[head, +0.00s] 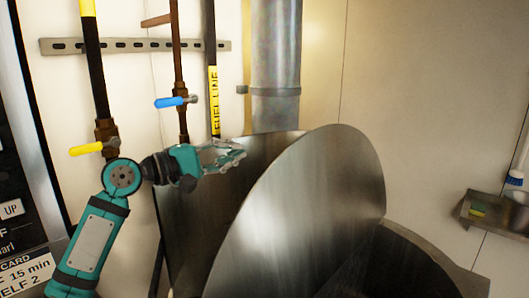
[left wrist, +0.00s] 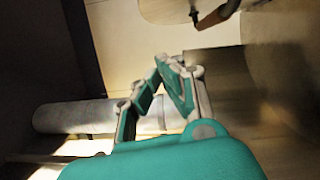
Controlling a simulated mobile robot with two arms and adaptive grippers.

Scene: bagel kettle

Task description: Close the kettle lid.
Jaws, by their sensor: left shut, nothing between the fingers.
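The kettle lid (head: 310,205) is a large round steel disc in the head view. It stands open, raised steeply and leaning. To its right shows the kettle (head: 455,265), a wide steel rim around a dark inside; its lower part is out of frame. My left gripper (head: 238,152) is shut and empty. It is left of the lid's upper part, at the top of a steel panel behind the lid, and seems apart from the lid. The left wrist view shows its fingers (left wrist: 166,62) drawn together with nothing held. My right gripper is not in view.
A steel panel (head: 205,210) stands behind the lid. Pipes with a yellow valve handle (head: 85,149) and a blue one (head: 171,102) run down the wall near my left arm. A thick steel pipe (head: 276,65) rises behind. A small shelf (head: 480,213) is at the right.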

